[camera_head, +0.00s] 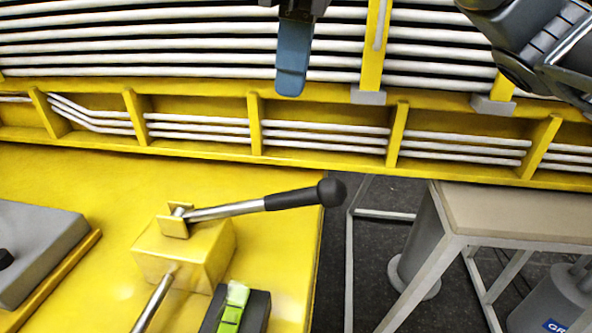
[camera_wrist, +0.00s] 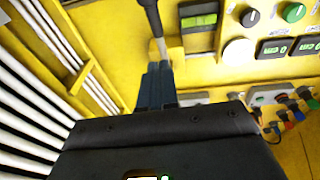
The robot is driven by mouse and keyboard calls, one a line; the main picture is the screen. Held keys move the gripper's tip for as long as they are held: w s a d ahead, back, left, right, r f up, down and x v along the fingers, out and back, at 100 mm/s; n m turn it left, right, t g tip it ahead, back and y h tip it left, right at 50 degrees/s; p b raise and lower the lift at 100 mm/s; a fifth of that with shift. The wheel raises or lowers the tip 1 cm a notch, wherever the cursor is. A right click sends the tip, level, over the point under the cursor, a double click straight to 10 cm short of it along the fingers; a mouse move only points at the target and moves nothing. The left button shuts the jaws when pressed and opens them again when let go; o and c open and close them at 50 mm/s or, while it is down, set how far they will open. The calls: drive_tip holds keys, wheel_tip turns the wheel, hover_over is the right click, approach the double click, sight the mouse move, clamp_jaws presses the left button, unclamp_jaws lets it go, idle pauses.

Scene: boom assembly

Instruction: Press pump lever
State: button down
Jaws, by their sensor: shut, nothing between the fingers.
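The pump lever (camera_head: 250,206) is a metal rod with a black grip and a round black knob. It sticks out to the right from a yellow block (camera_head: 185,252) on the yellow panel. In the head view my gripper (camera_head: 292,75) hangs at the top middle, with blue fingers shut and empty. It is above the lever in the picture and apart from it. In the wrist view my gripper (camera_wrist: 156,75) points towards the yellow panel. The lever (camera_wrist: 154,20) shows just beyond the fingertips there; whether they touch cannot be told.
A yellow frame with white pipes (camera_head: 200,130) runs across the back. A grey box (camera_head: 35,250) lies at left, and a device with a green display (camera_head: 233,308) is near the block. A table (camera_head: 510,212) stands at right. Knobs and switches (camera_wrist: 294,13) line the panel.

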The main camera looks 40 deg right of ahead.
hover_over(291, 193)
drive_tip(key=a, duration=0.1)
wheel_tip(291, 193, down, 10)
drive_tip(key=shift+s+a+f+p, duration=0.1)
drive_tip(key=shift+f+p, duration=0.05)
drive_tip(key=shift+p, duration=0.15)
drive_tip(key=shift+s+d+f, duration=0.1)
drive_tip(key=shift+d+f, duration=0.15)
drive_tip(key=shift+f, duration=0.3)
drive_tip(key=shift+s+d+f, duration=0.1)
drive_tip(key=shift+d+f, duration=0.15)
drive_tip(key=shift+f, duration=0.25)
drive_tip(key=shift+d+f, duration=0.2)
drive_tip(key=shift+f, duration=0.4)
drive_tip(key=shift+f, duration=0.1)
